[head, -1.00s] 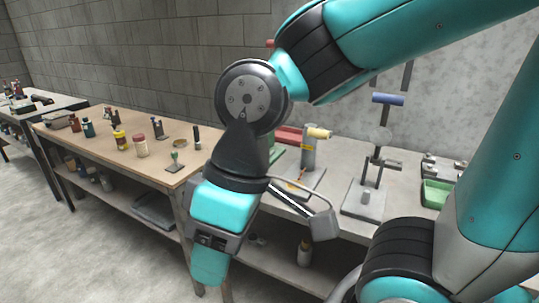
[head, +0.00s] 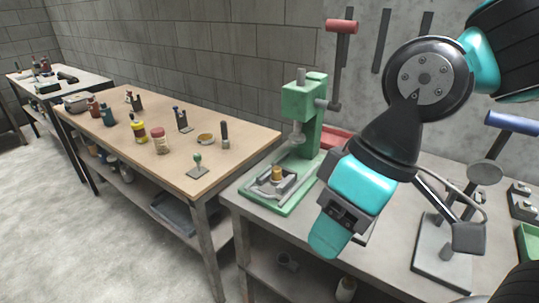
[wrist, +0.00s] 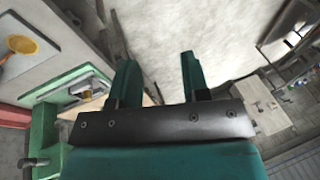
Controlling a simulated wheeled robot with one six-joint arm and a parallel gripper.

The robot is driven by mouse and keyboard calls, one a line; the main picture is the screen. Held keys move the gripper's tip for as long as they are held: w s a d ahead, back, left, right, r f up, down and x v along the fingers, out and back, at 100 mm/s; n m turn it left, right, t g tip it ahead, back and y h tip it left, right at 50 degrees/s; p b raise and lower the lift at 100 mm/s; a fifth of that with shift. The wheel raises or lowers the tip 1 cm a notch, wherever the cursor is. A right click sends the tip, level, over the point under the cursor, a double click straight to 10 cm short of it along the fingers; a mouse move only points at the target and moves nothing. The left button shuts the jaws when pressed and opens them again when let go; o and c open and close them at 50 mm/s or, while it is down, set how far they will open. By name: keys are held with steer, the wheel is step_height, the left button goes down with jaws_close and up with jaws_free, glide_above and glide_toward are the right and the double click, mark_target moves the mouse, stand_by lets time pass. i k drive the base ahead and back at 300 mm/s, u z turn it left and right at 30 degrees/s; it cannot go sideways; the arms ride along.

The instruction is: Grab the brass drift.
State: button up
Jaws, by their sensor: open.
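A small brass-coloured cylinder (head: 277,174), which looks like the brass drift, stands upright in a grey fixture on the base of the green press (head: 303,108). My gripper (wrist: 158,78) is open and empty in the wrist view, with its two teal fingers apart over pale floor. In the head view my gripper (head: 330,238) hangs in front of the bench, right of and nearer than the press.
An orange-yellow round part (wrist: 22,44) lies at upper left in the wrist view. A grey stand (head: 440,255) is at right on the grey bench. The wooden table (head: 235,160) at left carries bottles, a stamp-like tool and small stands. Open floor lies in front.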

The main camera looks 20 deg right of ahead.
mark_target(277, 171)
steer(key=i, duration=0.5)
steer(key=z, duration=0.1)
steer(key=k, duration=1.1)
steer(key=u, duration=0.9)
steer(key=i, duration=1.2)
steer(key=z, duration=0.75)
